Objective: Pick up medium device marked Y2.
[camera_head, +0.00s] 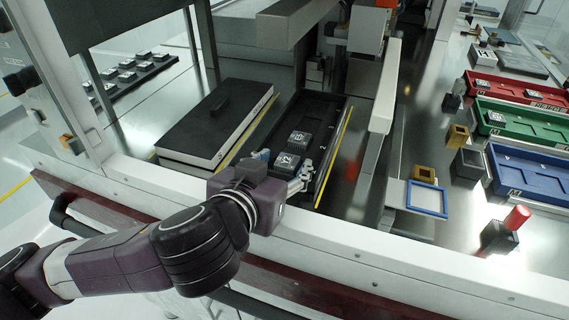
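A dark tray (323,110) holds two small grey devices with light, marked tops. The nearer device (288,161) lies close to the tray's front end, and the farther device (300,139) lies just behind it. Their marks are too small to read surely. My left gripper (283,166) reaches over the front ledge to the nearer device. One finger shows on its left and one on its right front. Whether the fingers touch it is not clear, and the gripper hides part of its front side. My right gripper is not in view.
A flat box with a dark lid (219,116) stands left of the tray. A white upright panel (386,85) stands to the right. The white front ledge (340,232) runs below my arm. Red (518,90), green (520,123) and blue (533,175) trays lie far right.

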